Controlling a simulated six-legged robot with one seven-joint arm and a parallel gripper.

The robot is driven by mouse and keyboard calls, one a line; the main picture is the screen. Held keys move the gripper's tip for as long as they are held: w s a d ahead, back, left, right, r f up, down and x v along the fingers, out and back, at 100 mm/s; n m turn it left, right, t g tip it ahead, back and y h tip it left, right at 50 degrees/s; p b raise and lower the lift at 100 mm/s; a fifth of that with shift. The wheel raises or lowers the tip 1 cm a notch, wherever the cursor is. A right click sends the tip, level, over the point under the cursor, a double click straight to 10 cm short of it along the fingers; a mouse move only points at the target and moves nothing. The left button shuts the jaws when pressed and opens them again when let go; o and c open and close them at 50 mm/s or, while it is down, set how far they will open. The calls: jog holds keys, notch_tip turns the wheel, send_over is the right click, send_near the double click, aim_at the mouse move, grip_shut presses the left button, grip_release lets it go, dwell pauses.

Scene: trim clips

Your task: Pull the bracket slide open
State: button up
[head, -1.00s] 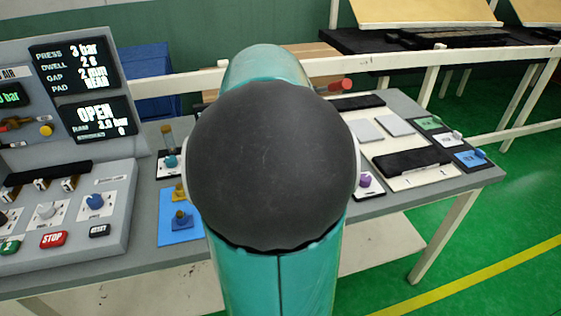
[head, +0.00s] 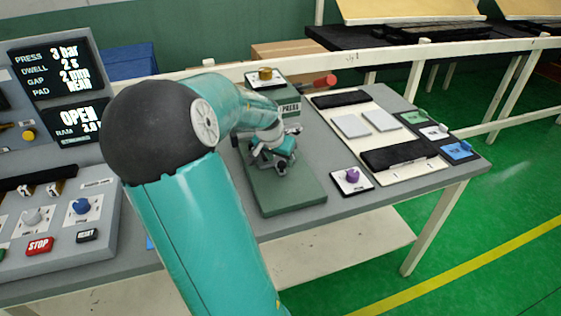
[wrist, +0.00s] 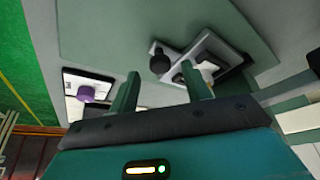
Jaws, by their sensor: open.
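A pale metal bracket (wrist: 212,46) with a dark round knob (wrist: 159,62) lies on a green plate (wrist: 120,35) in the wrist view. I take it for the bracket slide. My gripper (wrist: 160,88) is open, and its two green fingers point towards the knob. The knob shows between and beyond the fingertips, and I cannot tell if they touch it. In the head view my gripper (head: 278,160) is low over the green plate (head: 285,198). There my wrist and fingers hide most of the bracket.
A purple knob (head: 352,174) on a white plate stands right of the green plate. A white board (head: 400,175) with grey pads and black blocks lies further right. A control panel (head: 55,215) with a red STOP button (head: 40,246) is at left. A white rail (head: 330,63) runs behind.

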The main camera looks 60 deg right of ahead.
jog(key=shift+x, duration=1.05)
jog(key=shift+c, duration=0.2)
grip_shut()
